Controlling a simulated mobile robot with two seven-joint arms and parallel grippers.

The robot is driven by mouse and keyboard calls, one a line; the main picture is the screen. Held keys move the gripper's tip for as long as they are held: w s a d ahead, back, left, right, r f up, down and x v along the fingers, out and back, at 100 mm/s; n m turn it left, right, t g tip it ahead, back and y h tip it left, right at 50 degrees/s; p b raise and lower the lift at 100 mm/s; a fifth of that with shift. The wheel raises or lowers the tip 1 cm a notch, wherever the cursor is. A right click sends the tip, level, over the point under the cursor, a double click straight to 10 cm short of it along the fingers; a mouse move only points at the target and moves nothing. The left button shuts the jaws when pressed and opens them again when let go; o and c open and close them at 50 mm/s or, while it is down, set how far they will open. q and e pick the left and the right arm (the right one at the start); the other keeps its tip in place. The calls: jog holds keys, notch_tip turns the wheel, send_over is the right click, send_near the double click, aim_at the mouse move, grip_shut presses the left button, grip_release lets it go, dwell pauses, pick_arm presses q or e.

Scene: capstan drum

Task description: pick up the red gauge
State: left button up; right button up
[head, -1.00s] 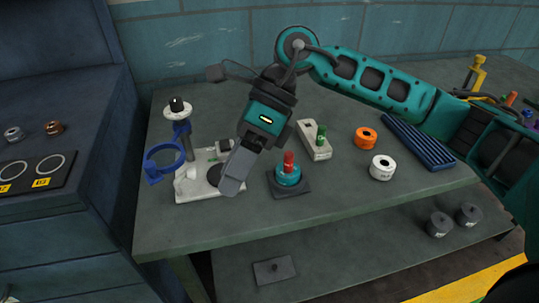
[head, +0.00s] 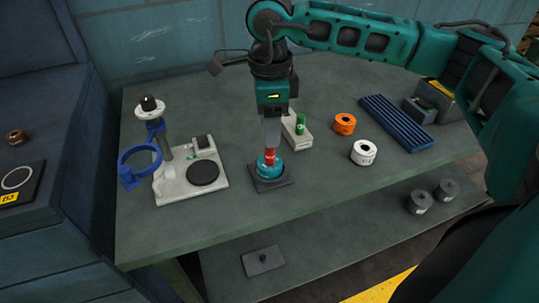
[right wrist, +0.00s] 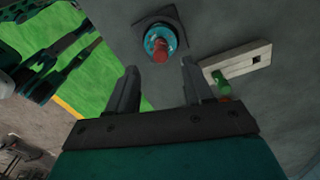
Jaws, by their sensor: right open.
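The red gauge (head: 269,155) stands upright in a round teal holder (head: 264,172) on a dark square plate (head: 284,183), near the front middle of the table. My right gripper (head: 271,146) points down at it from above, and its fingers partly overlap the gauge's top in the head view. In the right wrist view the gauge (right wrist: 160,51) shows just beyond the fingertips, roughly centred between them. My right gripper (right wrist: 159,68) is open, with nothing between its fingers. My left gripper is not seen.
A white block with a green gauge (head: 301,124) stands close behind and right. A white stand with a blue ring (head: 172,190) is at left. Orange (head: 344,123) and white (head: 364,152) rings and a blue ribbed tray (head: 393,120) lie right. The table front is clear.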

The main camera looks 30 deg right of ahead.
aim_at(269, 152)
notch_tip(269, 152, down, 5)
jog(key=shift+f, duration=0.2)
grip_shut()
dwell(0.5)
